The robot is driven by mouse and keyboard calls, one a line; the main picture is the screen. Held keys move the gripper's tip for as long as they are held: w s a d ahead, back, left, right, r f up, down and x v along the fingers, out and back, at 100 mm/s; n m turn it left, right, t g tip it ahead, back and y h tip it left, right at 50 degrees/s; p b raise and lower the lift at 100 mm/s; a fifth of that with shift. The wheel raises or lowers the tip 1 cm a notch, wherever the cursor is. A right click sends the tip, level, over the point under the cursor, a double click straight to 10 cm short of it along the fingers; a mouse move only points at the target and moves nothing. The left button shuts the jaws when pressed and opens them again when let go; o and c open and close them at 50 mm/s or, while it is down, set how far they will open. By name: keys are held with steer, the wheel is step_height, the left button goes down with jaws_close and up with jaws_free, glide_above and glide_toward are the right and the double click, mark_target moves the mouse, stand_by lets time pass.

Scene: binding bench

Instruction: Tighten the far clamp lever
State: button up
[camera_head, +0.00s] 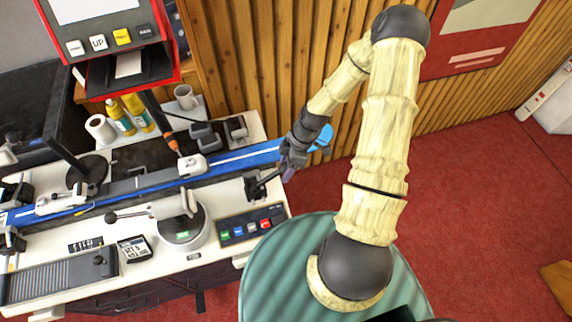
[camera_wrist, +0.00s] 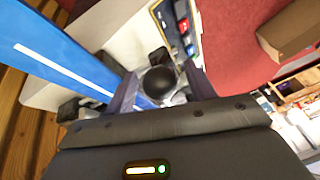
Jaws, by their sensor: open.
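A dark clamp (camera_head: 255,187) with a lever stands at the right end of the bench, beside the blue strip. The lever's arm points up and right toward my gripper (camera_head: 288,168). In the wrist view a round black knob (camera_wrist: 160,80) shows between the two fingers of my gripper (camera_wrist: 163,88), with a small grey part behind it. My gripper is open. I cannot tell whether either finger touches the knob. The lower part of the lever is mostly hidden in the wrist view.
A long blue strip (camera_head: 240,160) runs along the bench. A white round device (camera_head: 182,228) with a ball-ended handle and a button panel (camera_head: 251,224) stand nearby. A mug (camera_head: 186,97) and yellow bottles (camera_head: 120,117) are behind. Red floor lies open to the right.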

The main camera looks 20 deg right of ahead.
jaws_close()
